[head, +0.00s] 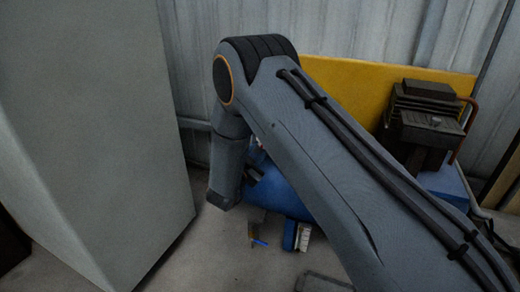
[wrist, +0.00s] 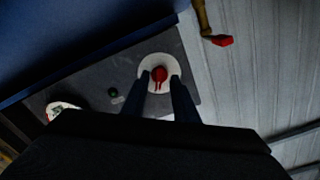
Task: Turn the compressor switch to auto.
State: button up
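In the wrist view the compressor switch shows as a red knob (wrist: 160,74) on a round white plate (wrist: 151,63), set in a dark grey panel (wrist: 100,82). The two dark fingers of my gripper (wrist: 161,78) point at it, one on each side, with pale plate visible between knob and fingers. They look open and not closed on the knob. Which setting the knob points to is too small to read. In the head view the compressor's blue tank (head: 285,192) lies behind my arm, which hides the knob and my fingers.
A green button (wrist: 113,92) and a white dial (wrist: 64,108) lie left of the knob. A red-handled brass fitting (wrist: 221,40) juts out at upper right. A large grey cabinet (head: 85,130) stands left; a yellow panel (head: 350,85) and dark pump (head: 425,125) stand behind.

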jog(key=v, duration=0.6)
jog(key=s+d+r+n+g+y, duration=0.3)
jog(key=d+r+n+g+y, duration=0.1)
jog(key=r+n+g+y, duration=0.3)
jog(key=s+d+r+n+g, duration=0.1)
jog(key=s+d+r+g, duration=0.15)
jog(key=s+d, duration=0.65)
jog(key=s+d+r+n+g, duration=0.1)
jog(key=s+d+n+g, duration=0.2)
jog(key=s, duration=1.1)
jog(key=s+d+r+g, duration=0.2)
jog(key=s+d+g, duration=0.35)
jog(key=s, duration=0.65)
jog(key=d+r+t+p, duration=0.1)
jog(key=d+r+p, duration=0.4)
jog(key=p, duration=0.7)
jog(key=shift+r+m+h+p, duration=0.4)
jog(key=shift+r, duration=0.2)
